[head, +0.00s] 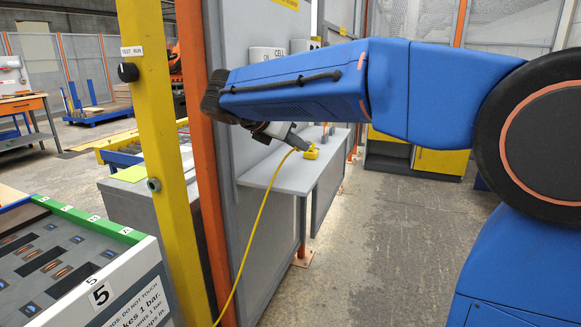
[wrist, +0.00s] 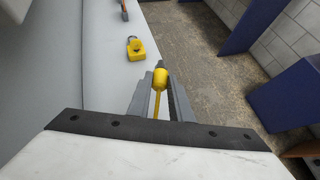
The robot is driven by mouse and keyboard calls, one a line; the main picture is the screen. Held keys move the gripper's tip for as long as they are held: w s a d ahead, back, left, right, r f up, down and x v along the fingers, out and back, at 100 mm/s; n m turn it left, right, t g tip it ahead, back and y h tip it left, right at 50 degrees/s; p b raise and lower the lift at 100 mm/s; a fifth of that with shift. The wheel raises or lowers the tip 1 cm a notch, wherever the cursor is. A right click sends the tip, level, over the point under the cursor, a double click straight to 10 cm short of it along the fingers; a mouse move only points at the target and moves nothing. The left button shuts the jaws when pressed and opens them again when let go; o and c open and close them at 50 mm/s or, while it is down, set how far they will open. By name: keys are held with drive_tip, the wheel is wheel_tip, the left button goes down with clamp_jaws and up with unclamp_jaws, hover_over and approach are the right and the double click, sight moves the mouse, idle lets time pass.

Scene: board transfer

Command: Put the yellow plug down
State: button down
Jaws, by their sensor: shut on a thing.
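The yellow plug (wrist: 160,78) is between the two grey fingers of my gripper (wrist: 158,98), which is shut on it. Its yellow cable (head: 256,220) hangs from the fingertips down to the lower left in the head view. In the head view my gripper (head: 298,140) points down to the right over a narrow grey shelf (head: 268,176). Yellow shows at the fingertips there, but I cannot tell plug from padlock. Whether the plug touches the shelf is not clear.
A yellow padlock (wrist: 135,49) lies on the shelf just beyond the plug, and another small item (wrist: 124,10) lies farther along. An upright grey panel (head: 258,40) borders the shelf on the left. Open floor (head: 375,235) is on the right. A numbered board (head: 60,265) stands at the lower left.

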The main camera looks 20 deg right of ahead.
sight(292, 176)
drive_tip(key=shift+w+a+f, duration=0.15)
drive_tip(key=shift+a+f, duration=0.05)
drive_tip(key=shift+f, duration=0.3)
drive_tip(key=shift+w+a+f, duration=0.15)
drive_tip(key=shift+a+f, duration=0.05)
drive_tip(key=shift+f, duration=2.45)
drive_tip(key=shift+w+a+f, duration=0.15)
drive_tip(key=shift+a+f, duration=0.05)
drive_tip(key=shift+f, duration=0.2)
drive_tip(key=shift+f, duration=0.35)
